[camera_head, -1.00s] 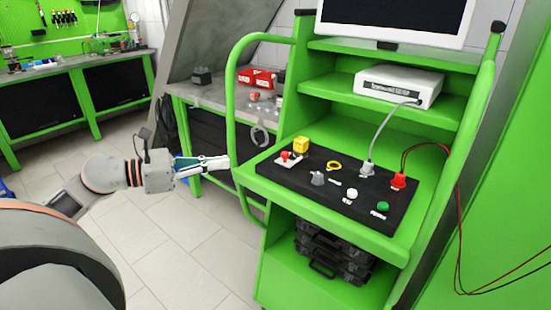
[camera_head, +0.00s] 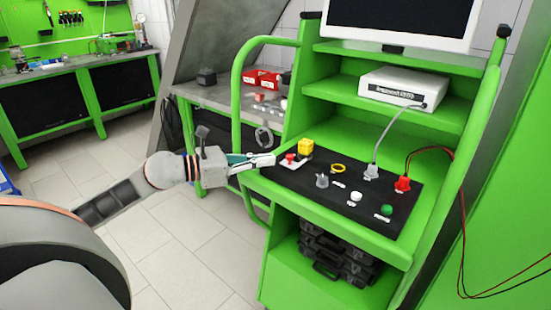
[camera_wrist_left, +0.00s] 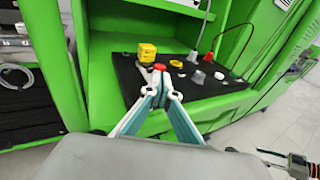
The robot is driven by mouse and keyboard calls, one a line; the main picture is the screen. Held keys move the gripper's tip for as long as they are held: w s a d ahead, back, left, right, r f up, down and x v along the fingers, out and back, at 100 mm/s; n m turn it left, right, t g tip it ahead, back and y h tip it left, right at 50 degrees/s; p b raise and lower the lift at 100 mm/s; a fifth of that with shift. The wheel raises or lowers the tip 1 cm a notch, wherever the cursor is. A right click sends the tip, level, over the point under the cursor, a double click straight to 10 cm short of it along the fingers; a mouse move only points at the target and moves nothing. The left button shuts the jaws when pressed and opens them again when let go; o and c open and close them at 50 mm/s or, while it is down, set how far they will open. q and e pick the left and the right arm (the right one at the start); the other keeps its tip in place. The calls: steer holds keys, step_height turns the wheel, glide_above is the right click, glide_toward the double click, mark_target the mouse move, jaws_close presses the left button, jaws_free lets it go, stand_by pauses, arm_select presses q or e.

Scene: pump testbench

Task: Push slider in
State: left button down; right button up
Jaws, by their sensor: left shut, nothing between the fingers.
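The slider, a red knob on a small white plate (camera_head: 290,159), sits at the left end of the black panel (camera_head: 322,207). In the left wrist view its red knob (camera_wrist_left: 159,67) shows just beyond my fingertips, which partly hide the plate. My left gripper (camera_head: 272,159) is shut and empty, pointing right at the panel's left edge, close to the slider. The fingertips also show in the left wrist view (camera_wrist_left: 162,86), meeting in a narrow point. I cannot tell whether they touch the slider.
A yellow block (camera_head: 305,146) stands just behind the slider. A yellow ring (camera_head: 338,168), a grey knob (camera_head: 322,181), a white button (camera_head: 355,196), a green button (camera_head: 386,209) and red plugs (camera_head: 402,184) are on the panel. A green rail (camera_head: 238,100) rises behind my gripper.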

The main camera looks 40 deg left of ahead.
mark_target(287, 157)
arm_select(q)
steer(key=shift+x, duration=1.25)
steer(key=shift+w+d, duration=0.2)
steer(key=shift+w, duration=0.15)
